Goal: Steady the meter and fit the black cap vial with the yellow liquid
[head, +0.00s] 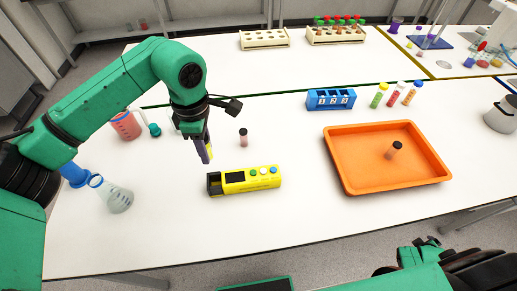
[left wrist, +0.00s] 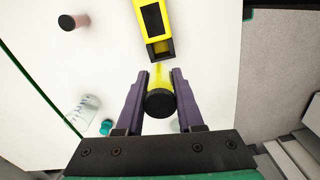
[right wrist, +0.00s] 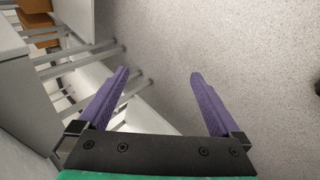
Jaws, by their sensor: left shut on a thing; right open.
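My left gripper (left wrist: 159,90) is shut on the black cap vial with yellow liquid (left wrist: 160,100). The cap faces the wrist camera and the yellow end points at the meter. In the head view the left gripper (head: 206,152) is above the table, just behind the meter's left end, and its fingers hide most of the vial. The yellow meter (head: 250,179) lies on the table with its dark open socket (head: 214,184) at the left end. The meter also shows in the left wrist view (left wrist: 150,18), apart from the vial. My right gripper (right wrist: 160,78) is open and empty, away from the meter.
A dark-capped pinkish vial (head: 243,138) stands behind the meter. An orange tray (head: 350,180) holding another dark-capped vial is to the right. A blue rack (head: 331,99) and several coloured vials stand behind it. Flasks (head: 119,199) are at the left.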

